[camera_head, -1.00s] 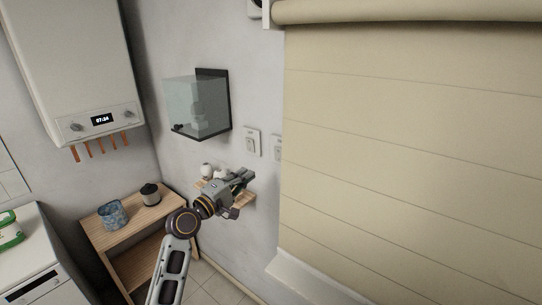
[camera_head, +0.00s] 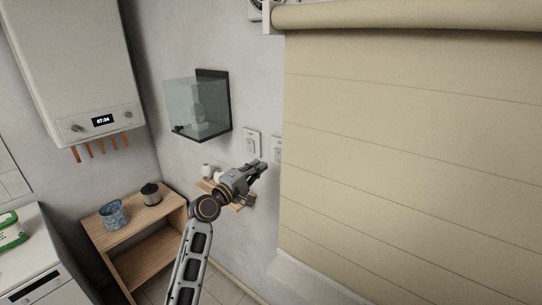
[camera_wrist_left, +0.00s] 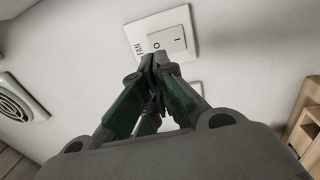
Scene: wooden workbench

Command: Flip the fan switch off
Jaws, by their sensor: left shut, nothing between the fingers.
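The FAN switch is a white wall plate with a rocker marked O and I; the wrist view shows it at top centre (camera_wrist_left: 161,38). In the head view I take it to be the right-hand plate (camera_head: 277,147), partly cut off by the blind's edge. My left gripper (camera_head: 263,165) is shut and empty, just below the switches in the head view. In the wrist view its fingertips (camera_wrist_left: 157,62) overlap the plate's edge near the O end. I cannot tell if they touch, or which rocker side is pressed. My right gripper is not in view.
A second switch plate (camera_head: 251,143) is to the left. A glass-fronted wall box (camera_head: 200,105) hangs further left. A small wooden wall shelf (camera_head: 204,186) with white items sits behind my wrist. A beige blind (camera_head: 410,140) fills the right. A round vent fan (camera_wrist_left: 14,104) shows left.

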